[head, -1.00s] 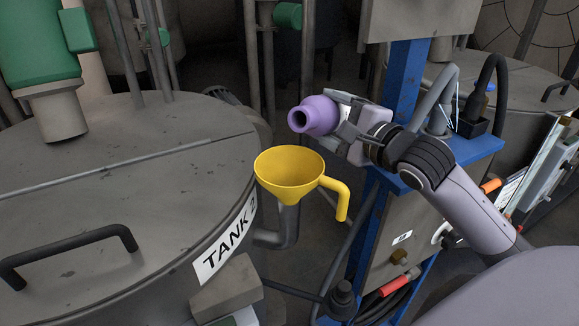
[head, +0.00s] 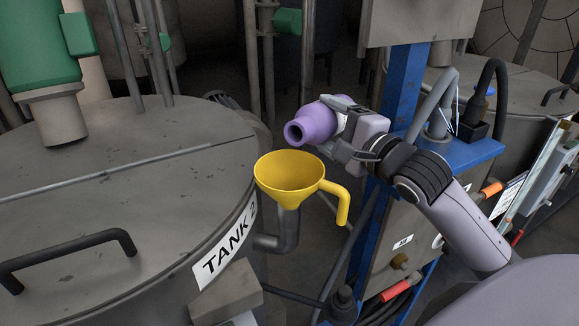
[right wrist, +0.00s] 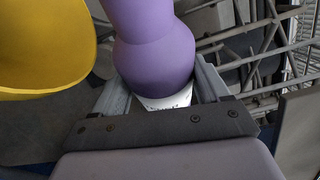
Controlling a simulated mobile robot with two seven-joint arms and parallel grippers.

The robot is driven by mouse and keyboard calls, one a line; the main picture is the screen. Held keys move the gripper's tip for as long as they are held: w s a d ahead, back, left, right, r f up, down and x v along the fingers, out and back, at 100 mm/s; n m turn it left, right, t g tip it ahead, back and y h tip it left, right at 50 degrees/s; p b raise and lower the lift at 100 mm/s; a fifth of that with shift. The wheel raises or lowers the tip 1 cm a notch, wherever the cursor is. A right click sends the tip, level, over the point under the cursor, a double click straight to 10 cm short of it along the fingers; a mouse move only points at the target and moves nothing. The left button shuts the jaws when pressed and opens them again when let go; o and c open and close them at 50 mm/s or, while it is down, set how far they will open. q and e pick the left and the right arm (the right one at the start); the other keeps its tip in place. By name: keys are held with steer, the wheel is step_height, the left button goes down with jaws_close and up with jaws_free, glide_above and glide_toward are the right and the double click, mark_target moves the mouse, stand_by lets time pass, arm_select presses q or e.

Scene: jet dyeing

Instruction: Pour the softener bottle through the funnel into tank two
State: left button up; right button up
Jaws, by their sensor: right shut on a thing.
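The purple softener bottle (head: 314,124) is tilted, with its open mouth pointing left and down, just above and to the right of the funnel. My right gripper (head: 345,122) is shut on it; the right wrist view shows the bottle (right wrist: 150,50) between the two fingers (right wrist: 165,98), with a white label partly hidden. The yellow funnel (head: 289,172) stands on a grey pipe at the side of tank two (head: 110,200), its handle to the right. The funnel (right wrist: 40,45) also shows at the left in the right wrist view. No liquid stream shows. My left gripper is not in view.
The tank lid carries a black handle (head: 70,255). A green-topped fitting (head: 40,60) stands at the far left. A blue post (head: 405,90) and a blue shelf (head: 460,150) with hoses stand close behind my right arm.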

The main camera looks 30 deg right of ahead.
steer(key=shift+r+n+t+p, duration=0.4)
steer(key=shift+r+n, duration=0.3)
steer(key=shift+n, duration=0.1)
stand_by(0.9)
steer(key=shift+s+a+f+n+t+b, duration=0.1)
steer(key=shift+a+n+t+b, duration=0.2)
steer(key=shift+n, duration=0.6)
stand_by(0.5)
steer(key=shift+s+a+r+n+t+y, duration=0.15)
steer(key=shift+r+n+t+y, duration=0.2)
steer(key=shift+r+n, duration=0.6)
stand_by(0.7)
steer(key=shift+f, duration=0.5)
steer(key=m, duration=0.1)
steer(key=f+m+g, duration=0.1)
steer(key=m, duration=0.2)
steer(key=shift+w+d+f+m+g, duration=0.25)
steer(key=shift+d+f+g, duration=0.05)
steer(key=shift+d+g, duration=0.1)
